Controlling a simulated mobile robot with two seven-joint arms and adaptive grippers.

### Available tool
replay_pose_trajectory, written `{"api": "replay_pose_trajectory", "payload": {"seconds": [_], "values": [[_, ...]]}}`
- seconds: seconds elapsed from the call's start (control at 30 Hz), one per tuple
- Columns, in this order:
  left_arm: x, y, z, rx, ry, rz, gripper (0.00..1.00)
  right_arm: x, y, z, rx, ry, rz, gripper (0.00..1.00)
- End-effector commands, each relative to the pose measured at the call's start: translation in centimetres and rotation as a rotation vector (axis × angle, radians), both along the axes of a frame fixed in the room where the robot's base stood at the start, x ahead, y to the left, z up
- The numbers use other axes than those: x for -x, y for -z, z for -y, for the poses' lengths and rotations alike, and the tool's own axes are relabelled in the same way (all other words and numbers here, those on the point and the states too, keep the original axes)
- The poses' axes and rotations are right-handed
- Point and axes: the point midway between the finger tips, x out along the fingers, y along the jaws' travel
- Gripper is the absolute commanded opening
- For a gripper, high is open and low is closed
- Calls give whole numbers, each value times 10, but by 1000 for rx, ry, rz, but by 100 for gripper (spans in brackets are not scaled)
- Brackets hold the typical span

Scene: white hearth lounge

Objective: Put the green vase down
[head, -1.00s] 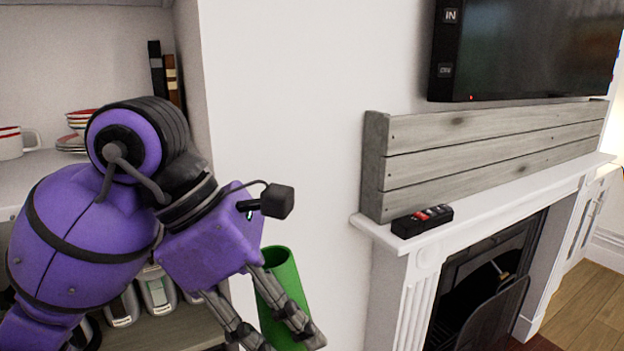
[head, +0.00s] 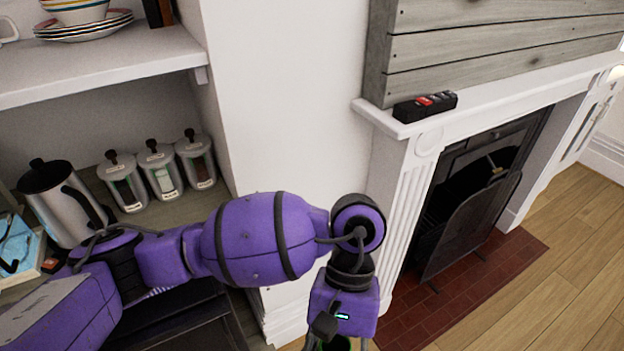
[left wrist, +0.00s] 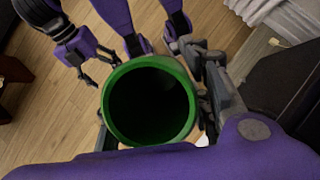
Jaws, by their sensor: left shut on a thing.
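The green vase (left wrist: 150,103) fills the middle of the left wrist view, its round open mouth facing that camera and its inside dark. My left gripper (left wrist: 158,108) is shut on it, with fingers on either side of the body. In the head view only a sliver of the green vase (head: 338,344) shows at the bottom edge, below my left wrist; the fingertips and the vase's base are out of frame. My right gripper (left wrist: 100,68) shows beyond the vase in the left wrist view, with its fingers apart and empty.
A white fireplace mantel (head: 395,126) with a black and red object (head: 425,106) stands at the right. Dark red hearth tiles (head: 465,285) and wooden floor (head: 560,250) lie before it. At the left, a counter holds a kettle (head: 62,205) and several canisters (head: 160,172).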

Motion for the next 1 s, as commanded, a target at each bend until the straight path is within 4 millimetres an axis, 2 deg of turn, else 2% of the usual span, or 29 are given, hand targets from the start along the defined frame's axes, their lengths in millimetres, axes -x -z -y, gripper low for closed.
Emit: {"api": "replay_pose_trajectory", "payload": {"seconds": [0.1, 0.37, 0.57, 0.7, 1.0], "values": [[7, 12, -5, -3, 104, -3, 11, 0, 0, 0, 0, 0, 0, 73], [-18, 18, -46, -5, 16, -8, 11, 0, 0, 0, -1, 1, 0, 73], [-41, 22, -94, -6, -65, -16, 11, 0, 0, -1, -1, 1, 0, 73], [-56, 23, -132, -8, -125, -21, 11, 0, 0, 0, -1, 1, 0, 73], [-77, 16, -198, -7, -224, -32, 11, 0, 0, -1, -1, 1, 0, 73]]}}
